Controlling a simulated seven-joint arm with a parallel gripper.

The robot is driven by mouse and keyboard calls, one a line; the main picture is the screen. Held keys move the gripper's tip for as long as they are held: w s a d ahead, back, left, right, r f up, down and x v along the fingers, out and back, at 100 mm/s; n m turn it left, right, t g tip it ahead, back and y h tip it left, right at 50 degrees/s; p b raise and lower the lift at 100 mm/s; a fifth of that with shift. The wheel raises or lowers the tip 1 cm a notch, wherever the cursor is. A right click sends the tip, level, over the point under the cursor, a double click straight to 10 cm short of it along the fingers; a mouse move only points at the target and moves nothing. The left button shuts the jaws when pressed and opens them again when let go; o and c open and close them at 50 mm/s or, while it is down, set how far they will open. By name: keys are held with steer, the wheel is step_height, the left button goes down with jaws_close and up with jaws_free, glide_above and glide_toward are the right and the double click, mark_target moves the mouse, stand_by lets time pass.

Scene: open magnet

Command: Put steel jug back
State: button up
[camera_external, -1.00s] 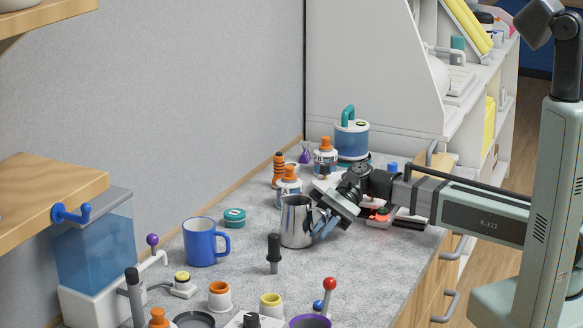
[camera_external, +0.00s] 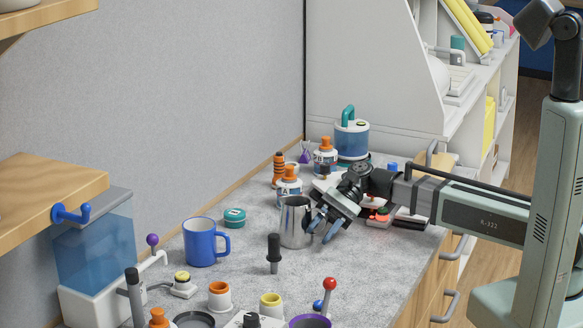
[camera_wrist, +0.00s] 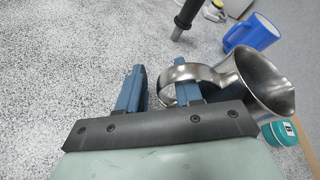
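The steel jug (camera_external: 296,222) stands upright on the grey speckled counter. In the wrist view the jug (camera_wrist: 262,85) is at the right, with its handle (camera_wrist: 185,72) pointing toward my gripper. My gripper (camera_external: 321,231) is at the jug's right side, close to the handle. In the wrist view my gripper (camera_wrist: 160,82) is open, with its two blue fingers apart. The right finger overlaps the handle loop and the left finger is clear of it. The near side of the handle lies between the fingers; I cannot tell whether either finger touches it.
A blue mug (camera_external: 201,242) and a teal tin (camera_external: 234,217) stand left of the jug. A black-handled tool (camera_external: 273,252) stands in front. Orange-capped bottles (camera_external: 289,184) and a blue-and-white canister (camera_external: 351,140) are behind. The counter right of the black-handled tool (camera_external: 335,270) is clear.

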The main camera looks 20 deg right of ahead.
steer(key=shift+v, duration=3.65)
